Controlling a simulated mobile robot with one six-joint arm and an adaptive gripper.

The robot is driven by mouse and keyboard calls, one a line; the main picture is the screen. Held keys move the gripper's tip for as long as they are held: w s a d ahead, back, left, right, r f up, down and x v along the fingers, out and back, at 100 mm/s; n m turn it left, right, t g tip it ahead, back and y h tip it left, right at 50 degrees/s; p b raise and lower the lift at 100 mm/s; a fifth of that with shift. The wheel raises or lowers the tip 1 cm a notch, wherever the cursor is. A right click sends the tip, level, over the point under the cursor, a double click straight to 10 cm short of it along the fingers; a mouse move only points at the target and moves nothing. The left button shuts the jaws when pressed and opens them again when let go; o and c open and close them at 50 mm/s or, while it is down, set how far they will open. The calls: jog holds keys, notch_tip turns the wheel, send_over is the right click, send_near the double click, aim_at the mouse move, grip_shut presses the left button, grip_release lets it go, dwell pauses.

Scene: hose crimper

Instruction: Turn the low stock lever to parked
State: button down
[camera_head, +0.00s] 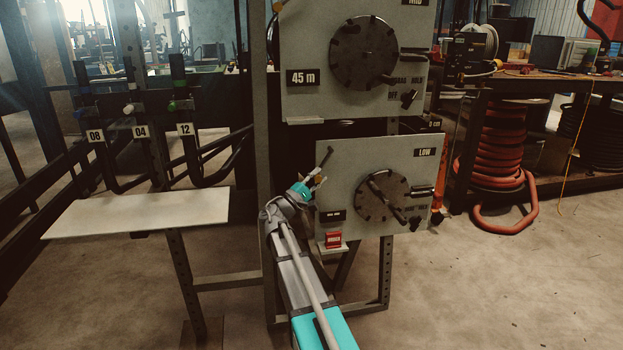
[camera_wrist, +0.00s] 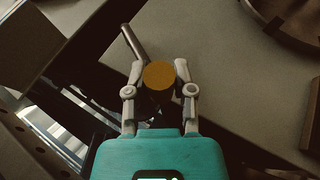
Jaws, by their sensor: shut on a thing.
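The panel marked LOW (camera_head: 368,230) stands upright at the centre of the head view. A dark rod (camera_head: 325,156) slants up from its left edge, and a dark rod (camera_wrist: 133,43) also shows in the wrist view. My gripper (camera_head: 315,184) is at the panel's left edge, just below this rod. In the wrist view, my gripper (camera_wrist: 160,80) has its two fingers on either side of a round orange knob (camera_wrist: 159,75), shut on it. The rod appears to run toward the knob, but their join is hidden. The lever's position marking is not readable.
A round dark dial (camera_head: 381,195) with a bar sits on the LOW panel, and a red block (camera_head: 333,239) is below left. An upper panel (camera_head: 310,102) hangs above. A white shelf (camera_head: 140,212) is left. A red hose coil (camera_head: 492,155) stands right.

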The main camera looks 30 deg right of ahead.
jog(key=shift+d+f, duration=0.15)
jog(key=shift+d, duration=0.05)
jog(key=shift+c, duration=2.4)
grip_release()
jog(key=shift+w, duration=0.1)
jog(key=shift+s, duration=0.3)
